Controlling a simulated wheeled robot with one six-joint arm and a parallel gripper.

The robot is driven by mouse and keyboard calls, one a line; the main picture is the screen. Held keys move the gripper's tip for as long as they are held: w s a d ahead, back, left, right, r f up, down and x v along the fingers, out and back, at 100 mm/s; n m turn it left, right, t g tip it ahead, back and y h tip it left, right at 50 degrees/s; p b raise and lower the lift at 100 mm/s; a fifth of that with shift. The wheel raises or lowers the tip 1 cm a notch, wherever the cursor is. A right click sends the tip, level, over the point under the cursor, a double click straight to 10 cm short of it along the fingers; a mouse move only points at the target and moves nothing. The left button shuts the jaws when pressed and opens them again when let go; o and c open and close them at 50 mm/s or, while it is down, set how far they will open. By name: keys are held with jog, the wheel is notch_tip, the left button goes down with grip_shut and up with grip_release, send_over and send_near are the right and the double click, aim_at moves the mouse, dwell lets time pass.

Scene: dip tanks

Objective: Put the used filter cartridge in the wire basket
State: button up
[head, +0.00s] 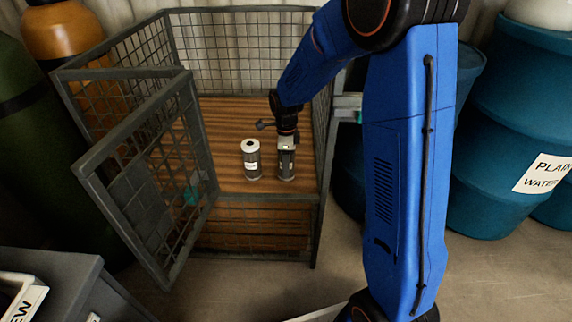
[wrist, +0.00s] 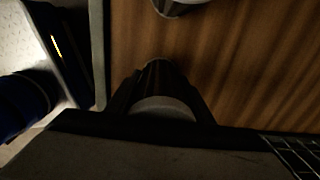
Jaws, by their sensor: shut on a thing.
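The wire basket (head: 262,198) is a large grey mesh cage with a wood-slat floor and its front gate swung open at the left. My gripper (head: 286,146) is inside it, pointing down and shut on a dark grey filter cartridge (head: 286,165) with a small pale label. The cartridge is upright, its lower end at or just above the wood floor; I cannot tell whether it touches. In the wrist view the held cartridge (wrist: 160,78) shows between the dark fingers, its far part shaded. The label is too small to read.
A second cartridge (head: 251,160) with a white top stands on the basket floor just left of the held one. The open gate (head: 150,175) juts forward. Teal drums (head: 510,140) stand right, a grey table (head: 60,280) front left. Wood floor behind the cartridges is clear.

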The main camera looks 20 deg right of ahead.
jog(key=o, duration=1.3)
jog(key=shift+f, duration=0.1)
notch_tip(320, 180, up, 12)
jog(key=shift+r, duration=0.15)
